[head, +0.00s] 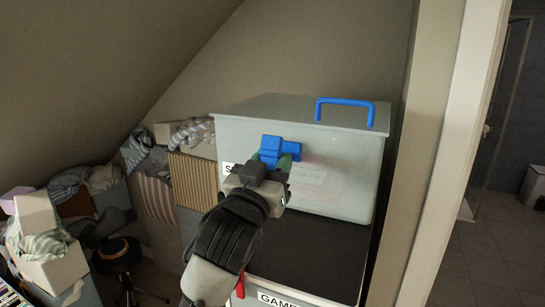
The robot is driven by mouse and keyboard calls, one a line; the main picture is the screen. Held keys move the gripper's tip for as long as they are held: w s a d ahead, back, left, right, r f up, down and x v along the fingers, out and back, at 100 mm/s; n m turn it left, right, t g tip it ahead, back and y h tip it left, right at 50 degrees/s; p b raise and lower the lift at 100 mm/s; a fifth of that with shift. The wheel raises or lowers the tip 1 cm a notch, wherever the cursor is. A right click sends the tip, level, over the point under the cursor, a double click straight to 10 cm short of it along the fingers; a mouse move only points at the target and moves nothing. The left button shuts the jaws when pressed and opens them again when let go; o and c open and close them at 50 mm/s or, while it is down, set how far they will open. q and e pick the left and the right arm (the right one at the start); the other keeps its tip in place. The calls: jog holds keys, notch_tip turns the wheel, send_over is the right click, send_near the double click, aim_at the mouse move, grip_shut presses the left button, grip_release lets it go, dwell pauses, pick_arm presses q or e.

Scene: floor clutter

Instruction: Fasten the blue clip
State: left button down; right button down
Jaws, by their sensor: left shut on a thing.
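The blue clip (270,147) is on the front face of a pale translucent storage box, near its upper left. My left gripper (272,168) is shut on the clip's lower part, with its green fingertips on either side. My gripper hides part of the clip and part of a label on the box front. Whether the clip's upper end is hooked over the lid edge cannot be told. The pale box (340,175) has a grey lid (270,108) with a blue handle (345,101) on top. My right gripper is not in view.
The pale box stands on a dark-topped box (310,262) whose label begins "GAM". Boxes and piled clothes (80,185) crowd the left under a sloping ceiling. A door frame (450,150) stands close on the right, with open tiled floor (475,250) beyond.

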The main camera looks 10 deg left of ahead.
aim_at(269, 146)
pick_arm(q)
jog(key=r+g+p, duration=0.1)
jog(key=p, duration=0.3)
jog(key=r+g+y+p, duration=0.1)
jog(key=g+p, duration=0.1)
jog(key=p, duration=0.2)
jog(key=shift+w+d+r, duration=0.1)
jog(key=shift+w+r, duration=0.1)
jog(key=shift+w+g+p, duration=0.1)
jog(key=shift+g+p, duration=0.2)
jog(key=shift+p, duration=0.15)
jog(key=shift+w+d+r+g+y, duration=0.15)
jog(key=shift+g+y, duration=0.1)
jog(key=shift+g, duration=0.35)
jog(key=shift+w+a+r+g+y, duration=0.15)
jog(key=shift+g+y, duration=0.1)
jog(key=shift+g, duration=0.35)
jog(key=shift+d, duration=0.1)
jog(key=c, duration=0.7)
grip_release()
